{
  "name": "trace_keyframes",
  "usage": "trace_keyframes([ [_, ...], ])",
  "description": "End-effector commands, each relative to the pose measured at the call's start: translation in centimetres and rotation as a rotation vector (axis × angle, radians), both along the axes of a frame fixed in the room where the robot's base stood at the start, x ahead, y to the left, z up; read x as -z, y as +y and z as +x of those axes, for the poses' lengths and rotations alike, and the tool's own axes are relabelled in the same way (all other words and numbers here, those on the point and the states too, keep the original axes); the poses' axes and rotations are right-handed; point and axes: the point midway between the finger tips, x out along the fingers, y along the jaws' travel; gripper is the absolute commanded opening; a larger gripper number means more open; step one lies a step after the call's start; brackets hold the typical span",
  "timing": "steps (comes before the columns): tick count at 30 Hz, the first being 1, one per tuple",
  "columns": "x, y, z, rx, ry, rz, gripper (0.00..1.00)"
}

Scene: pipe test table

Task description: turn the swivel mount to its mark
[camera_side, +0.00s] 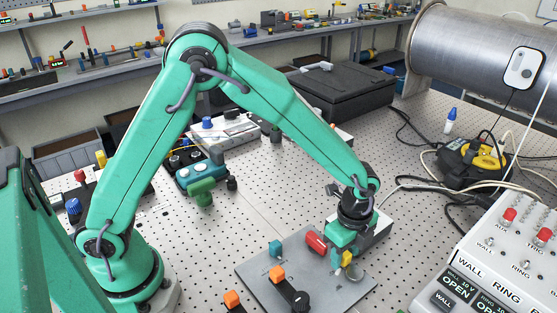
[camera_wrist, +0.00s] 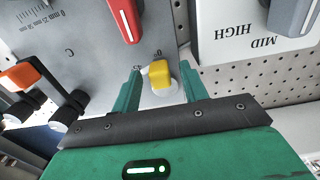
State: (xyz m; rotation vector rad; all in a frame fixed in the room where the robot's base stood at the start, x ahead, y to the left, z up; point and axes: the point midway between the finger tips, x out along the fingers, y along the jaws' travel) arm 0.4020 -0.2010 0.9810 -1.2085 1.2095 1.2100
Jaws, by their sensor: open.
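A yellow block on a round pale base, likely the swivel mount (camera_wrist: 160,74), stands on a grey metal plate (camera_wrist: 85,45). In the side view the yellow block (camera_side: 347,258) shows low beside my fingers. My gripper (camera_wrist: 158,82) is open, with one green finger on each side of the yellow block. A gap shows on both sides, so the fingers look apart from it. Small marks and a "0" are printed on the plate just beyond the block. In the side view my gripper (camera_side: 342,247) points down over the plate's right part.
A red part (camera_side: 316,243) with a white line stands close to my gripper. A teal block (camera_side: 275,248), an orange block (camera_side: 277,273) and a black lever (camera_side: 297,297) are on the plate. A white box (camera_wrist: 240,35) marked HIGH and MID stands beside it.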

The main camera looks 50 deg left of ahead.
Motion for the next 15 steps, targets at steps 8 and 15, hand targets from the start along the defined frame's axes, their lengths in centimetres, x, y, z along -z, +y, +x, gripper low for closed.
trace_keyframes([
  [8, 0.51, 0.00, 0.01, 0.000, -0.001, -0.001, 0.44],
  [15, 0.49, 0.00, 0.01, 0.000, -0.001, 0.000, 0.18],
])
